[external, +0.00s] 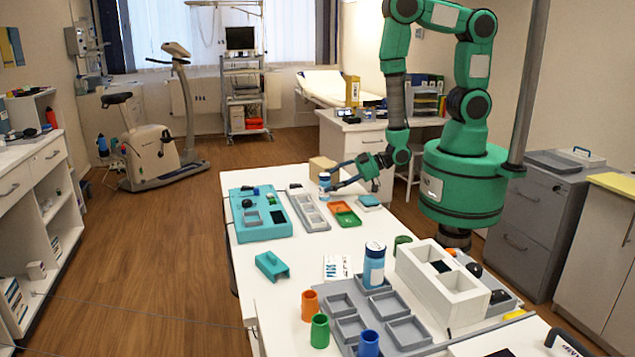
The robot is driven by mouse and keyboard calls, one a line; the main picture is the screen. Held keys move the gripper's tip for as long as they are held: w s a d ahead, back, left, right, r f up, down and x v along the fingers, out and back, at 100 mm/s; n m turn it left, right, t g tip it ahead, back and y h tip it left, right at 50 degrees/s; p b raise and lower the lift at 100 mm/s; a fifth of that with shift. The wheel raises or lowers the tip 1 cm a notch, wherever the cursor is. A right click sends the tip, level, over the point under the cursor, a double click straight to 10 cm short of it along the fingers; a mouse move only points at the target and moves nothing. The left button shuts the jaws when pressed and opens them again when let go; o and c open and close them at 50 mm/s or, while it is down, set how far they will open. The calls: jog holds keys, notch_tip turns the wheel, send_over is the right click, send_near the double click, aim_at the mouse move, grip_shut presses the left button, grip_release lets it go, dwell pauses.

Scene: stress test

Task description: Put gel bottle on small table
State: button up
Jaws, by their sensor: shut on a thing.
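My gripper (335,181) is at the far part of the long white table (262,305), reaching left from the arm. It is shut on a small white and blue bottle (324,186), which is upright. I cannot tell whether its base touches the tabletop. A larger blue and white bottle (374,268) stands nearer the camera, by the grey trays. The label on neither bottle can be read, so I cannot tell for sure which is the gel bottle. I cannot tell which surface is the small table.
A cardboard box (322,165) stands close behind the held bottle. A teal tray (262,222), a grey compartment tray (308,212) and an orange and green tray (345,214) lie nearby. A white block (440,283) and coloured cups stand nearer. A white desk (368,136) is behind.

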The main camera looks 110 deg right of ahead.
jog(key=shift+f, duration=0.2)
jog(key=o, duration=1.3)
jog(key=shift+o, duration=0.2)
jog(key=shift+r, duration=0.2)
jog(key=shift+p+v, duration=0.5)
jog(key=shift+v, duration=3.3)
jog(key=shift+w, duration=0.1)
